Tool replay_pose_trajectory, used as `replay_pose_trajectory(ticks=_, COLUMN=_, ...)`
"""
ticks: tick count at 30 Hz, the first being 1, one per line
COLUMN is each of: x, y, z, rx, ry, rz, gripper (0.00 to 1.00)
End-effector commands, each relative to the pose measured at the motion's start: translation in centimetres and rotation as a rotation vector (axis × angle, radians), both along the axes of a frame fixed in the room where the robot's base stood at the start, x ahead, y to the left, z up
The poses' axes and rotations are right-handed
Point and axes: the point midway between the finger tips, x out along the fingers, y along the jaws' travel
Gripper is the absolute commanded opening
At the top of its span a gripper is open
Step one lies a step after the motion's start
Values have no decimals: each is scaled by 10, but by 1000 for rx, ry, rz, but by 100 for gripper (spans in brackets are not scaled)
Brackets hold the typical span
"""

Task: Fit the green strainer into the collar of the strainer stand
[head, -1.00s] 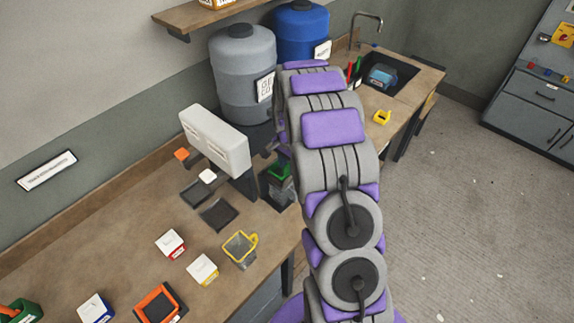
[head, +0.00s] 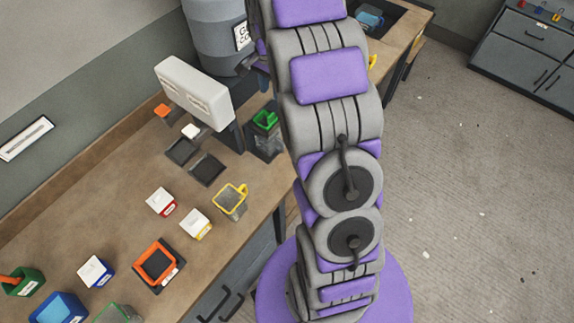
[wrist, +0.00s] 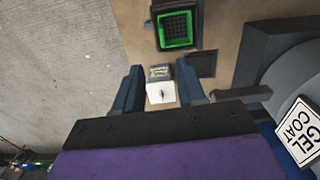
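The green strainer (head: 265,120) sits at the top of the dark strainer stand (head: 264,143) on the bench, right of the white panel in the head view. The wrist view shows the strainer's square green rim and dark mesh (wrist: 175,29) from above, inside the stand's dark frame (wrist: 155,12). It looks level there; whether it is fully seated I cannot tell. My gripper (wrist: 160,82) is open, its two blue-grey fingers apart and clear of the strainer. A pale block (wrist: 160,91) shows between the fingers, with no clear contact.
The gel coat drum (head: 213,40) stands close beside my arm. A white panel (head: 195,92), dark trays (head: 207,169), a yellow-rimmed cup (head: 230,201), an orange-framed tray (head: 158,264) and several small boxes occupy the bench. Floor at right is open.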

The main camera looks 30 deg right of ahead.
Motion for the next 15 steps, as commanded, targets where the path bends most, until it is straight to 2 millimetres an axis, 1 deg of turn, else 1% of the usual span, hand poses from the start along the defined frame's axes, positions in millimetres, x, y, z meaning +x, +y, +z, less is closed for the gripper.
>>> replay_pose_trajectory(ticks=2, x=-12, y=13, z=11, rx=-1, ry=5, rz=47, gripper=40)
replay_pose_trajectory(ticks=5, x=-36, y=36, z=30, rx=0, ry=12, rz=140, gripper=40)
replay_pose_trajectory(ticks=6, x=-49, y=45, z=39, rx=0, ry=17, rz=183, gripper=40)
replay_pose_trajectory(ticks=9, x=-80, y=67, z=56, rx=6, ry=28, rz=296, gripper=40)
replay_pose_trajectory(ticks=14, x=-134, y=95, z=76, rx=23, ry=51, rz=479, gripper=40)
replay_pose_trajectory(ticks=15, x=-148, y=103, z=80, rx=27, ry=56, rz=524, gripper=40)
